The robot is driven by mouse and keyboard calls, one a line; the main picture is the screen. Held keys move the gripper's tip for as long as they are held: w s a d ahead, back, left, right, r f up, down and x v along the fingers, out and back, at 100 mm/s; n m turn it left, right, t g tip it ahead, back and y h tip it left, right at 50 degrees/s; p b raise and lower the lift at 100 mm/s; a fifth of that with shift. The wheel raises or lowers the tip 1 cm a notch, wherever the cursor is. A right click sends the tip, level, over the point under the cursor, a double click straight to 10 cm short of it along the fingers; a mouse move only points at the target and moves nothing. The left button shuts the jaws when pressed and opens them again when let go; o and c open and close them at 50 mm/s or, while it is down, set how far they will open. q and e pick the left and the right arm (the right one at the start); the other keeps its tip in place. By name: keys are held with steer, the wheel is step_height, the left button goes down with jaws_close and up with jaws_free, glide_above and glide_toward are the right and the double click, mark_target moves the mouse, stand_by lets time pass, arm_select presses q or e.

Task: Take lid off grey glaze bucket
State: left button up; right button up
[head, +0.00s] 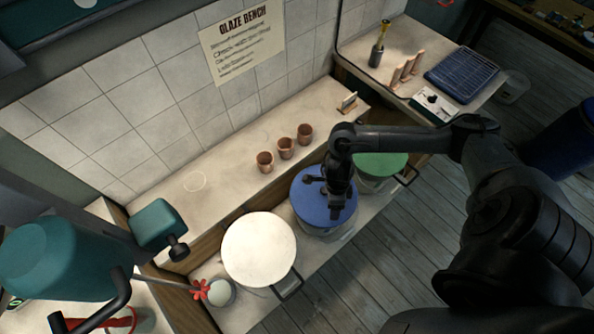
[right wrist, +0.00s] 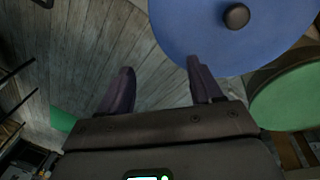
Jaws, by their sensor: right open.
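Three lidded buckets stand in a row: a white lid (head: 259,248), a blue lid (head: 309,207) and a green lid (head: 380,164). None of the lids looks grey, so I cannot tell which bucket is the grey one. My right gripper (head: 336,213) is over the near right part of the blue lid, pointing down. In the right wrist view its two fingers (right wrist: 160,88) are apart with nothing between them. The blue lid (right wrist: 205,35) with its dark round knob (right wrist: 236,16) lies beyond the fingertips, and the green lid (right wrist: 290,98) is at the right. My left gripper is not in view.
Several terracotta cups, three of them in a row (head: 286,148), stand on the ledge behind the buckets. Wooden floor (head: 370,270) is free in front.

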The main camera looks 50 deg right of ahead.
steer(key=t+h+b, duration=0.1)
steer(key=b, duration=0.1)
glide_above(325, 190)
steer(key=s+a, duration=0.1)
steer(key=s, duration=0.1)
steer(key=shift+w+d+f+b, duration=0.1)
steer(key=shift+w+f+b, duration=0.05)
steer(key=shift+w+b, duration=0.45)
steer(key=shift+f+t, duration=0.3)
steer(key=shift+f, duration=0.05)
steer(key=f, duration=0.4)
steer(key=shift+w, duration=0.25)
steer(key=f, duration=0.4)
steer(key=shift+w+d+f+b, duration=0.2)
steer(key=shift+d+b, duration=0.2)
steer(key=shift+f, duration=0.45)
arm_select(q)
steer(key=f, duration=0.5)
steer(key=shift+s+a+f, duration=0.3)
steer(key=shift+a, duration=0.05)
arm_select(e)
steer(key=shift+c, duration=0.3)
